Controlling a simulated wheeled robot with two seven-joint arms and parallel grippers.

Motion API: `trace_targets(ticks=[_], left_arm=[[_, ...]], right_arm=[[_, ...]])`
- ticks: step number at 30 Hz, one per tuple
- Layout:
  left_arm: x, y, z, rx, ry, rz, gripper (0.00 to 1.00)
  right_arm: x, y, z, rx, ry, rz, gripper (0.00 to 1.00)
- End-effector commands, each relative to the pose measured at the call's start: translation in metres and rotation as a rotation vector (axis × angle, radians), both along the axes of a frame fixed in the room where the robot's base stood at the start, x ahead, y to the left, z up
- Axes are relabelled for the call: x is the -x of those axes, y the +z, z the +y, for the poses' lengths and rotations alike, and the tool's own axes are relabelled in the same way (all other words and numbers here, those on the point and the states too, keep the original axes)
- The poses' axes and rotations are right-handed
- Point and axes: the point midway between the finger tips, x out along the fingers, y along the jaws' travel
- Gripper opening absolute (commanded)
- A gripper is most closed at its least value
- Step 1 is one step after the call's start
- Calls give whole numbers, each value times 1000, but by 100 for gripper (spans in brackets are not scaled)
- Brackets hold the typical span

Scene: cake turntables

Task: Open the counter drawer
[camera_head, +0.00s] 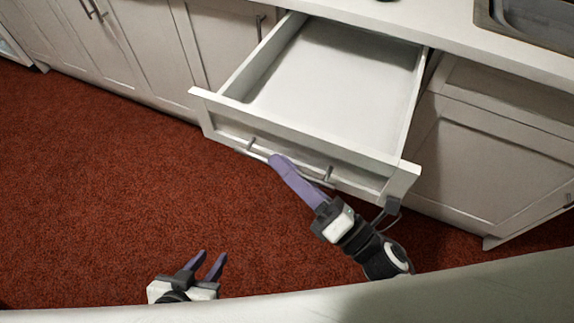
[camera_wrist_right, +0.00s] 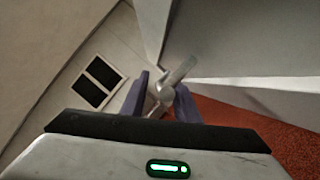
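The counter drawer (camera_head: 325,85) is pulled well out from under the countertop. It looks empty inside, and its white front panel (camera_head: 290,142) faces the floor side. A thin metal bar handle (camera_head: 328,174) runs along the front. My right gripper (camera_head: 277,160) is at this handle, its purple fingers overlapping in the head view. In the right wrist view the fingers (camera_wrist_right: 162,95) stand on either side of the metal handle (camera_wrist_right: 178,72), closed in around it. My left gripper (camera_head: 212,258) is low over the carpet, fingers apart and empty, away from the drawer.
White cabinets with bar handles line the wall to the left (camera_head: 130,50) and right (camera_head: 490,160) of the drawer. A metal sink (camera_head: 530,22) is set in the countertop (camera_head: 440,25). Red carpet (camera_head: 100,180) lies clear in front.

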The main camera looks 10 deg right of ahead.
Motion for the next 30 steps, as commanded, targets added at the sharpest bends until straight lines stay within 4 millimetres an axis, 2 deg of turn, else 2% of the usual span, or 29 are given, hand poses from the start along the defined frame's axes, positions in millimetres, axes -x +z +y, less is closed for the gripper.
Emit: trace_targets(ticks=[4, 15, 21, 30], left_arm=[[-1, -2, 0, 1, 0, -4, 31], [-2, -9, 0, 2, -2, -5, 31], [-2, -10, 1, 0, -4, -6, 31], [-1, -9, 1, 1, -3, -5, 31]], right_arm=[[13, -6, -11, 4, -1, 3, 28], [65, -20, -53, 1, 1, 4, 28], [76, -22, -63, 2, 1, 1, 28], [77, -22, -64, 1, 1, 0, 28]])
